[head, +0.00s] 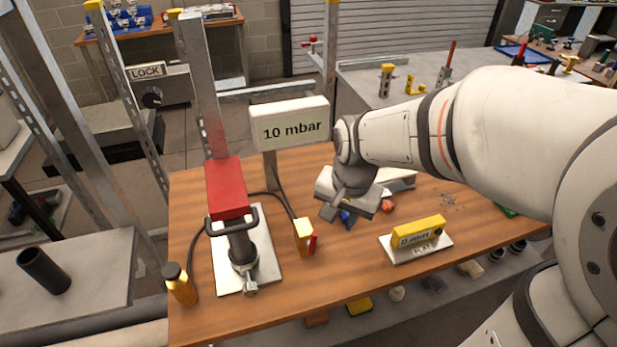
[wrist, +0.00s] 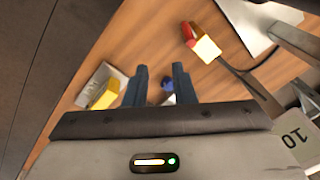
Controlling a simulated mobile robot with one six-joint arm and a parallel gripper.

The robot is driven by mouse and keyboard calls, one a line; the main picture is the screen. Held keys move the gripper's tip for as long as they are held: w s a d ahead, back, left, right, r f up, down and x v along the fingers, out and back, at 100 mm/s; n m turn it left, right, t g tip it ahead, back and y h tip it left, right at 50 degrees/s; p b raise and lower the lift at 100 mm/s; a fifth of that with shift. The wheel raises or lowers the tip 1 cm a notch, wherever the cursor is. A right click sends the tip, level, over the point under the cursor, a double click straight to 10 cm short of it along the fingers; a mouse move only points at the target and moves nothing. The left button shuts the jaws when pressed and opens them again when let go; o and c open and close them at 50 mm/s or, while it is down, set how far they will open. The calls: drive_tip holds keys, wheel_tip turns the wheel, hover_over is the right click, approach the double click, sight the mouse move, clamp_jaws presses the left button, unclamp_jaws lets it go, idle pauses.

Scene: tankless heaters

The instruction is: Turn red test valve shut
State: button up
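The red test valve handle (head: 314,243) is a small upright red lever on a yellow valve body (head: 304,236) near the middle of the wooden bench. In the wrist view the red handle (wrist: 189,33) and pale yellow body (wrist: 206,48) show at top centre right. My gripper (head: 338,214) is above the bench, to the right of the valve and apart from it. In the wrist view its two dark fingers (wrist: 160,80) are spread with a gap between them, holding nothing. A small blue thing (wrist: 167,84) shows beyond the gap.
A sign reading "10 mbar" (head: 291,126) stands on a post behind the valve. A yellow "0 mbar" gauge block (head: 418,232) lies right. Bare wood (head: 340,262) is in front.

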sight(313, 242)
drive_tip(key=w+a+f+m, duration=0.1)
drive_tip(key=f, duration=0.1)
drive_tip(key=w+a+f+m, duration=0.1)
drive_tip(key=a, duration=0.1)
drive_tip(key=w+a+f, duration=0.1)
drive_tip(key=f, duration=0.1)
drive_tip(key=shift+w+a+f+m+g, duration=0.1)
drive_tip(key=shift+a+f+m+g, duration=0.2)
drive_tip(key=shift+a+m+g, duration=0.1)
drive_tip(key=shift+w+a+f, duration=0.1)
drive_tip(key=shift+a+f, duration=0.05)
drive_tip(key=shift+f, duration=1.8)
drive_tip(key=shift+w+a+f, duration=0.1)
drive_tip(key=shift+f, duration=1.8)
drive_tip(key=shift+c, duration=0.4)
clamp_jaws()
